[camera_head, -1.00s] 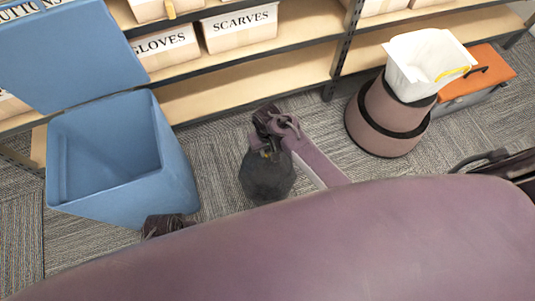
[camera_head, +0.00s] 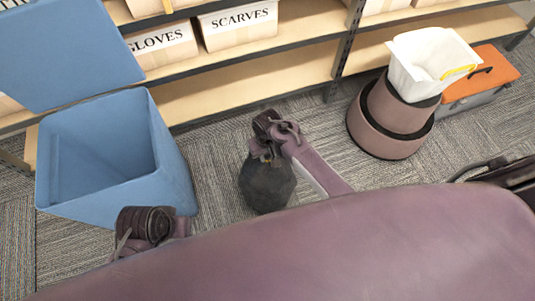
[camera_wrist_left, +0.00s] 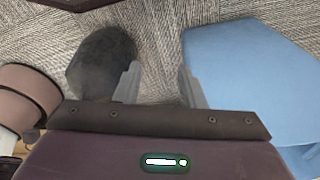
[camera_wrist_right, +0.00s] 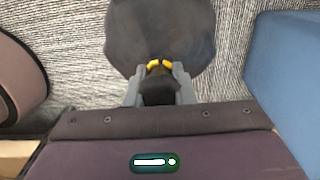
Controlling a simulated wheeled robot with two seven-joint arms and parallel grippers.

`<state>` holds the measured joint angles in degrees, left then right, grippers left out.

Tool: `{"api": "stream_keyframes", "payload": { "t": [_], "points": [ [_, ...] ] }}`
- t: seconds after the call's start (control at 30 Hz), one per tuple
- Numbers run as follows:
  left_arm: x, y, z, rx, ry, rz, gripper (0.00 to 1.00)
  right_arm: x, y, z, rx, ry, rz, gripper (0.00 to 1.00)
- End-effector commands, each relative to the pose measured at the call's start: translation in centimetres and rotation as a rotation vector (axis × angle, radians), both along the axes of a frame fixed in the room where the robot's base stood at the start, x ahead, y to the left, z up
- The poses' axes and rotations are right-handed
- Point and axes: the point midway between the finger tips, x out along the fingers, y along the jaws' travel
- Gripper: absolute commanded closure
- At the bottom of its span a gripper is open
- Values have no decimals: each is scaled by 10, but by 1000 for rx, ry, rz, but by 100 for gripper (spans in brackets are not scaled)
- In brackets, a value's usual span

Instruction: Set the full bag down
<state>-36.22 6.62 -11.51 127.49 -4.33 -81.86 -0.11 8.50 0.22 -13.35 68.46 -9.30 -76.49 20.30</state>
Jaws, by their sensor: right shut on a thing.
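The full bag (camera_head: 267,184) is a dark grey, rounded sack with a gathered neck and a yellow tie. My right gripper (camera_head: 268,150) is shut on its neck, and the bag hangs upright below the fingers. In the right wrist view the bag (camera_wrist_right: 160,30) spreads out beyond the closed fingers (camera_wrist_right: 158,85). I cannot tell whether its bottom touches the carpet. My left gripper (camera_wrist_left: 157,85) is open and empty, with the bag (camera_wrist_left: 100,62) off to its left. In the head view only part of the left wrist shows, by the blue bin.
A blue open-lidded bin (camera_head: 180,165) stands left of the bag. A stepped round stool (camera_head: 380,135) bearing a white bucket (camera_head: 412,72) stands right, beside an orange-topped toolbox (camera_head: 495,68). Shelves with boxes labelled GLOVES (camera_head: 160,42) and SCARVES (camera_head: 238,22) run behind. Carpet around the bag is clear.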

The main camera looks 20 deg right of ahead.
Motion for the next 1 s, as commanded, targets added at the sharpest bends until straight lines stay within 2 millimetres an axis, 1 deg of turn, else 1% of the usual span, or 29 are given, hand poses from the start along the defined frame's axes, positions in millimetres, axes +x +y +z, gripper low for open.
{"api": "stream_keyframes", "payload": {
  "t": [0.13, 0.17, 0.3, 0.57, 0.67, 0.77, 0.87, 0.9, 1.0],
  "points": [
    [1, -1, -1, -2, -4, -1, 64, 2, 0, -1, 1, -4, 0, 100],
    [1, -1, -1, -2, -5, -1, 64, 0, 0, -3, 0, 0, 0, 75],
    [1, -1, -1, -2, -5, -1, 64, 0, 0, -3, 0, 0, 0, 57],
    [1, -1, 0, -2, -5, -1, 64, 0, 0, -2, 0, 0, 0, 56],
    [0, -1, 2, -2, -3, 0, 64, 0, 0, 2, 0, -1, 0, 56],
    [-2, 1, 6, 2, 9, 5, 64, 0, 0, 16, 1, -2, 0, 56],
    [-6, 7, 5, 18, 48, 18, 64, 1, 0, 37, 1, -3, 0, 56],
    [-2, 12, -4, 29, 59, 29, 64, 1, 1, 43, 1, -3, 0, 56],
    [3, 13, -31, 27, 50, 39, 64, 0, 1, 61, 1, -2, 1, 56]
  ]
}}
